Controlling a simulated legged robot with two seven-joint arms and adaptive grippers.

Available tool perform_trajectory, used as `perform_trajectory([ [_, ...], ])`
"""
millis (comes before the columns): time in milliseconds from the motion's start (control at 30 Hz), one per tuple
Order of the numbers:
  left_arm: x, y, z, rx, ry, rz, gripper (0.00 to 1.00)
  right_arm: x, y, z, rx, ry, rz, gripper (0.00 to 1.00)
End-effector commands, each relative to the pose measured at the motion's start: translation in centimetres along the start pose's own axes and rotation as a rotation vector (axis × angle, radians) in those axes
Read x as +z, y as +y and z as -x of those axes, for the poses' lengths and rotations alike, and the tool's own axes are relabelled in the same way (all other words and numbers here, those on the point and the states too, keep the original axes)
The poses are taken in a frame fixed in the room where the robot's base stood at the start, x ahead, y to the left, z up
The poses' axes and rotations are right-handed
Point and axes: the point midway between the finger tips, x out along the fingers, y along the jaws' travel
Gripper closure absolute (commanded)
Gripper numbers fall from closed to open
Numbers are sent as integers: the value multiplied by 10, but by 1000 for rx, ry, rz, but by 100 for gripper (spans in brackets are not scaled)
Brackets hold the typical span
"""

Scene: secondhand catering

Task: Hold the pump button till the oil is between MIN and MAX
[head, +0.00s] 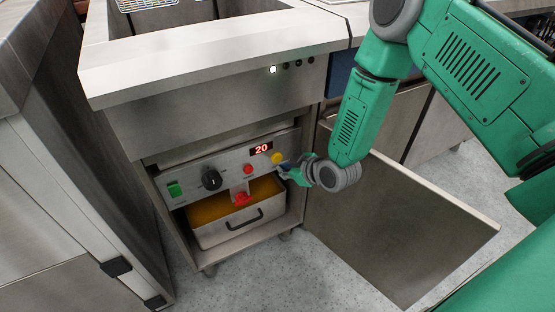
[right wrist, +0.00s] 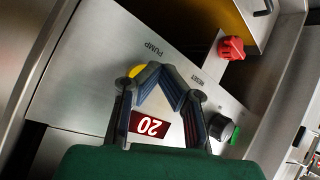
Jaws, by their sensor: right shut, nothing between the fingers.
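The yellow pump button (head: 277,158) is at the right end of the fryer's control panel (head: 225,170). In the right wrist view the button (right wrist: 136,70) shows beside my fingers, under the label PUMP. My right gripper (head: 285,172) is shut and empty, its tips right at the button and partly covering it in the wrist view (right wrist: 161,68). I cannot tell whether they touch or press it. Orange-yellow oil lies in the pan (head: 235,236) below the panel. The upper vat (head: 180,18) looks dark inside; no MIN or MAX marks are readable. My left gripper is out of view.
The red display (head: 261,149) reads 20. A red button (head: 248,169), a black knob (head: 211,180), a green switch (head: 174,189) and a red valve handle (head: 242,198) are close by. The open cabinet door (head: 400,230) stands at the right. One indicator lamp (head: 272,69) glows white.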

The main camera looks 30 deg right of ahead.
Motion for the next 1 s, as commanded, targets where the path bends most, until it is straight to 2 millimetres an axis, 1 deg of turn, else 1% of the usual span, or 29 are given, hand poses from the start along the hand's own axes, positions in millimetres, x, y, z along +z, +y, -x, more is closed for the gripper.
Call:
perform_trajectory([
  [467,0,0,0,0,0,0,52,0,0,0,0,0,0,100],
  [733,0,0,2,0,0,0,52,-5,3,-4,0,0,0,100],
  [1000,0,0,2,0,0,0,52,-5,4,-5,0,0,0,100],
])
